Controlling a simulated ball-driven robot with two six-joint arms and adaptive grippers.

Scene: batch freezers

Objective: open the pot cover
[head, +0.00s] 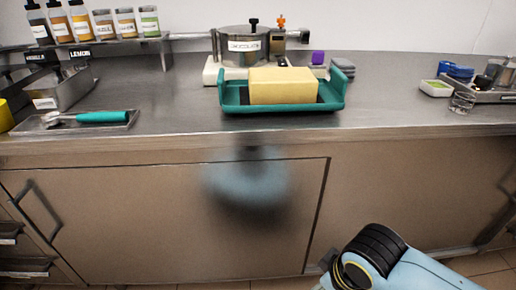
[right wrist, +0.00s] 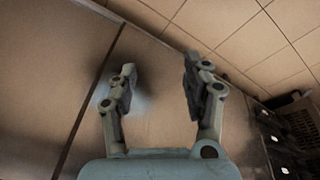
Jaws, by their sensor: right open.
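The metal pot (head: 244,52) stands at the back middle of the counter on a white base, with a label on its side. Its cover (head: 250,32) lies on top and has a black knob (head: 254,22) in the middle. The cover looks closed. My right gripper (right wrist: 157,88) is open and empty in the right wrist view, low in front of the cabinet and far from the pot. Only part of my right arm shows in the head view. My left gripper is not in view.
The teal tray (head: 230,104) with the yellow block (head: 282,85) stands in front of the pot. A scoop (head: 95,118) lies on a small tray at left, below a bottle rack. A purple item (head: 318,57) and a glass (head: 462,101) are at right. The counter's front strip is clear.

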